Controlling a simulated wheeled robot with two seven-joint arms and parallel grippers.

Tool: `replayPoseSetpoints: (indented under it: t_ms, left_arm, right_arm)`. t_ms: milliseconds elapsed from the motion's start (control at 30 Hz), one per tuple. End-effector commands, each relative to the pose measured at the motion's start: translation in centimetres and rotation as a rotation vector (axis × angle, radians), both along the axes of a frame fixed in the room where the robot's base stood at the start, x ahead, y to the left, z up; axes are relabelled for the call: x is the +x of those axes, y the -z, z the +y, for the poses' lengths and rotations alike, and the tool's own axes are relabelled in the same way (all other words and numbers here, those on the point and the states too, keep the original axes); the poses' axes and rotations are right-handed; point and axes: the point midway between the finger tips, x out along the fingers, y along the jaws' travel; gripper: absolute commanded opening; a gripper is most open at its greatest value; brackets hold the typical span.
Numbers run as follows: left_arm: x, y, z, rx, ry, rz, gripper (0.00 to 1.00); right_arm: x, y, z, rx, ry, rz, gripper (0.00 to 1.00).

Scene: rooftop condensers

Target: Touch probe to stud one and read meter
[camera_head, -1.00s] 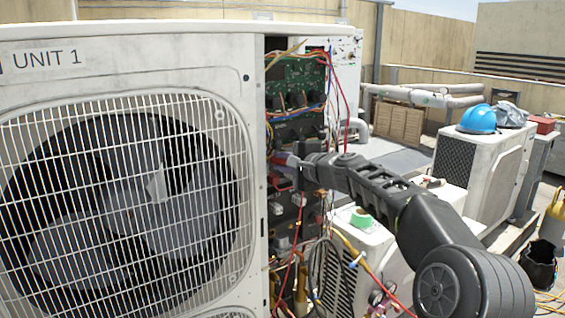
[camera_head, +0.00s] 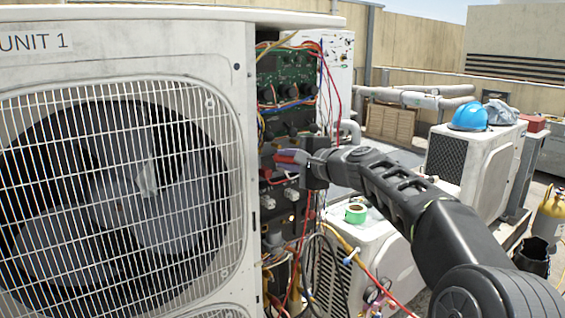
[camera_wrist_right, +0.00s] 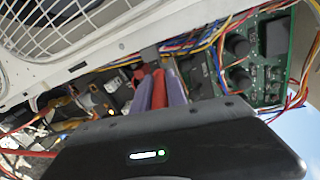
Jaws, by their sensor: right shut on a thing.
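My right gripper (camera_head: 287,157) is in front of the open electrical bay of the UNIT 1 condenser (camera_head: 246,40), at mid height below the green circuit board (camera_head: 285,75). Its purple-grey fingers are shut on a slim red thing, seemingly the probe (camera_head: 291,158). In the right wrist view, the red probe (camera_wrist_right: 158,90) sits between the fingers (camera_wrist_right: 160,85), pointing towards the wiring. I cannot tell whether its tip touches anything. Stud one and the meter cannot be made out. My left gripper is not in view.
Loose red, yellow and black wires (camera_head: 325,245) hang below and beside the bay. A green tape roll (camera_head: 355,212) lies on a low white unit. A blue hard hat (camera_head: 470,117) sits on another condenser at right.

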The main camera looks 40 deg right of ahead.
Motion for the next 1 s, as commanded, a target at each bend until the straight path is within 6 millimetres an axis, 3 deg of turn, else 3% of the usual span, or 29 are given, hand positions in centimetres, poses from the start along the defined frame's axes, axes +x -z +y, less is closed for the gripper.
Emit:
replayPoseSetpoints:
  t_ms: [300, 1000]
  left_arm:
    - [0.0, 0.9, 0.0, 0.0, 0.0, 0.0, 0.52]
    - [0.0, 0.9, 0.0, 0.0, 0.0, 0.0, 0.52]
  right_arm:
    - [-1.6, 0.0, 0.1, -0.001, 0.0, -0.001, 0.0]
    - [-1.6, 0.0, 0.0, 0.0, 0.0, 0.0, 0.0]
